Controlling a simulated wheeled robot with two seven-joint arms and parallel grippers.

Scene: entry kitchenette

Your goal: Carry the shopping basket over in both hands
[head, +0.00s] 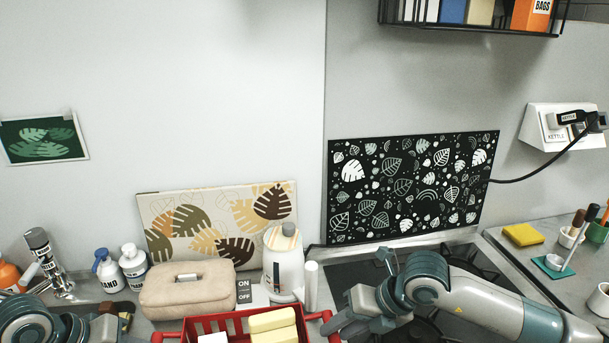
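The red shopping basket (187,329) is at the bottom centre, cut off by the lower edge. It holds pale yellow blocks (272,320) and a white item (213,338). Red handles stick out at its left and right ends (329,325). My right gripper (346,308) is just right of the right handle. Its fingers look spread, with nothing seen between them. My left gripper (98,326) is at the bottom left, left of the basket and partly cut off; its fingers are not clear.
Behind the basket stand a beige bag (188,291), a white kettle (284,265) and an on/off sign (244,291). Bottles (133,266) crowd the left. A dark hob (350,272) lies behind my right gripper. A sponge (522,234) and cups are right. A wire shelf (470,29) hangs above.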

